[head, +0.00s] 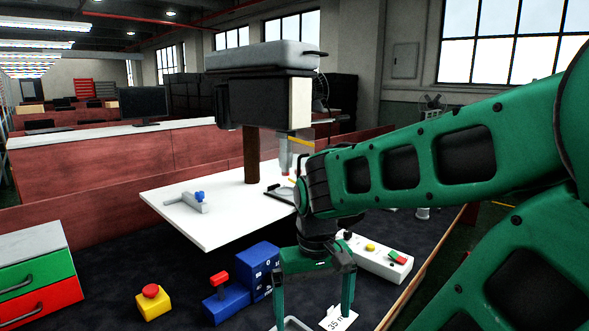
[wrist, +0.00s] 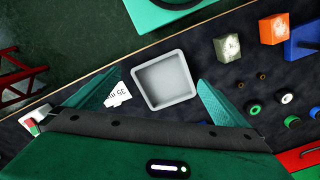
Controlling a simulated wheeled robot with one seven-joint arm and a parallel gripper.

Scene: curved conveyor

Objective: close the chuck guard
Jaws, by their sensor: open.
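A drill press stands at the centre of the head view, with its dark head (head: 265,103) on a brown column (head: 251,155). The chuck area (head: 285,153) shows under the right side of the head. A thin yellow piece (head: 299,140) is beside it; I cannot tell whether this is the chuck guard or how far the guard is open. My arm hides part of that area. My gripper (head: 314,298) is open and empty, pointing down in front of the press and below the chuck. In the wrist view my gripper (wrist: 160,80) has its fingers spread above a grey tray.
The grey square tray (wrist: 140,85) lies beside a "35 m" card (wrist: 117,95). A white plate (head: 210,232) carries a grey clamp (head: 187,202). A button box (head: 375,256), blue lever box (head: 228,305) and yellow stop-button box (head: 153,304) stand nearby. Blocks (wrist: 273,28) lie at right.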

